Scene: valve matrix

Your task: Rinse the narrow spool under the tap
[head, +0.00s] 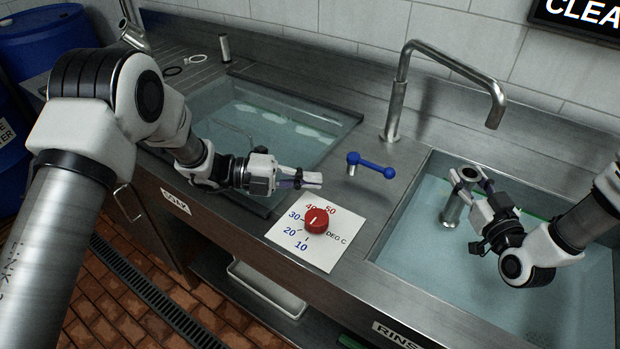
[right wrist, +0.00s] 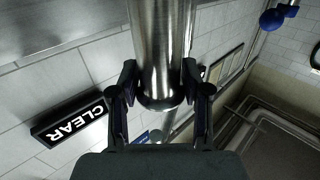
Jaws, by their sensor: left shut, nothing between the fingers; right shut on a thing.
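The narrow spool (head: 452,208) is a steel cylinder with a flanged, hollow top end. My right gripper (head: 469,186) is shut on it and holds it tilted slightly over the rinse basin (head: 405,235). In the right wrist view the spool (right wrist: 162,45) stands between the two fingers. The tap (head: 496,113) has its spout end above and to the right of the spool; no water stream is visible. The blue lever (head: 372,165) stands beside the tap's base. My left gripper (head: 312,180) is shut and empty, left of the lever and above the red dial (head: 316,220).
A soak basin (head: 270,115) with water and pale items lies left of the tap. A small upright cylinder (head: 224,48) and rings (head: 195,60) rest on the back left ledge. The temperature card (head: 318,250) lies on the front counter. A CLEAR sign (head: 580,14) hangs on the wall.

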